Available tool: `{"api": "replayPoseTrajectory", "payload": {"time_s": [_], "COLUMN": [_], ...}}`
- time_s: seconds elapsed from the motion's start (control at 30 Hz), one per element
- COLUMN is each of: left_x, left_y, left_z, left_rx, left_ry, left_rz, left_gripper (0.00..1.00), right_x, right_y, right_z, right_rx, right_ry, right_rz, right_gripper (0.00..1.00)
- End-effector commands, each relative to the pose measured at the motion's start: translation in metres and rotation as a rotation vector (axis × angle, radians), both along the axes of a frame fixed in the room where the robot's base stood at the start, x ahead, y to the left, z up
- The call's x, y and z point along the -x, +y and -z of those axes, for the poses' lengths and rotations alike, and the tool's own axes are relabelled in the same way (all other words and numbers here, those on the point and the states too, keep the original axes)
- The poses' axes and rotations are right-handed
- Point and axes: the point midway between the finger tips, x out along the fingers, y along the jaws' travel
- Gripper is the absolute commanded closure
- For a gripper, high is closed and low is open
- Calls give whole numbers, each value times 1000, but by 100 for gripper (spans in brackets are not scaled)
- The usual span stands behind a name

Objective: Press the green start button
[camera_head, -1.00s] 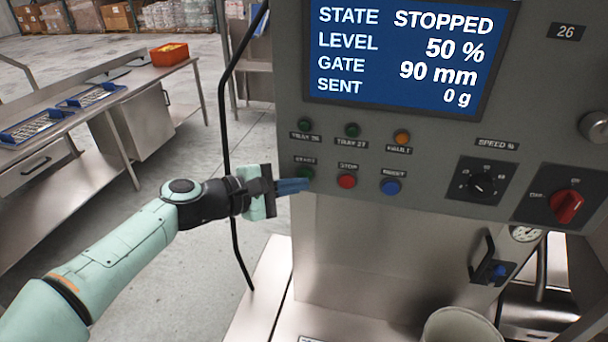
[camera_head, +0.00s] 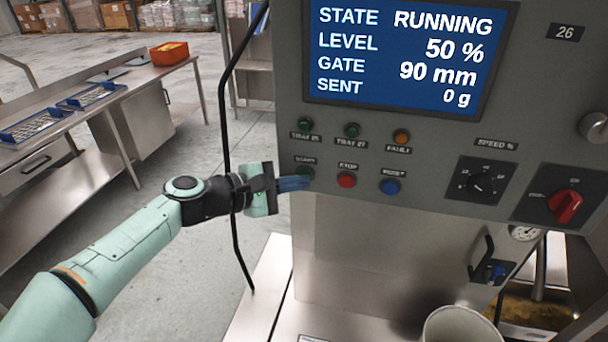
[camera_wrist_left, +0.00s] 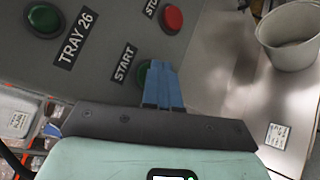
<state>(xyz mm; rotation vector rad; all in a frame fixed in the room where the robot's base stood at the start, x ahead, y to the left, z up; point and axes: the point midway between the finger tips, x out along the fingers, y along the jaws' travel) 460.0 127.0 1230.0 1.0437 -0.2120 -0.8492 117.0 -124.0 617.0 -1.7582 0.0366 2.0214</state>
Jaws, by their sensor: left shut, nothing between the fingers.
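The green start button (camera_head: 306,172) sits at the lower left of the grey control panel (camera_head: 430,150), under its START label. It also shows in the left wrist view (camera_wrist_left: 143,72), partly hidden behind my fingers. My left gripper (camera_head: 293,184) is shut and empty, its blue fingertips at the button and seeming to touch it. In the left wrist view the shut fingers (camera_wrist_left: 162,82) overlap the button's right side. The panel's screen (camera_head: 400,50) reads STATE RUNNING, LEVEL 50 %, GATE 90 mm, SENT 0 g. My right gripper is not in view.
A red stop button (camera_head: 347,180) and a blue button (camera_head: 390,187) sit to the right of start. A speed dial (camera_head: 481,184) and red rotary switch (camera_head: 564,206) are farther right. A pale bucket (camera_head: 462,326) stands below. A black cable hangs left of the panel.

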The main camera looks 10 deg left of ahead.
Motion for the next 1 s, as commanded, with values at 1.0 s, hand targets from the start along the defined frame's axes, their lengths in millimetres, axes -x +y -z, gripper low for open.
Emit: {"api": "replayPoseTrajectory", "payload": {"time_s": [1.0], "left_x": [15], "left_y": [1], "left_z": [0], "left_rx": [0], "left_ry": [0], "left_rz": [-1], "left_gripper": [100], "right_x": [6], "right_y": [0], "right_z": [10], "right_rx": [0], "right_ry": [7], "right_rz": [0], "right_gripper": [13]}}
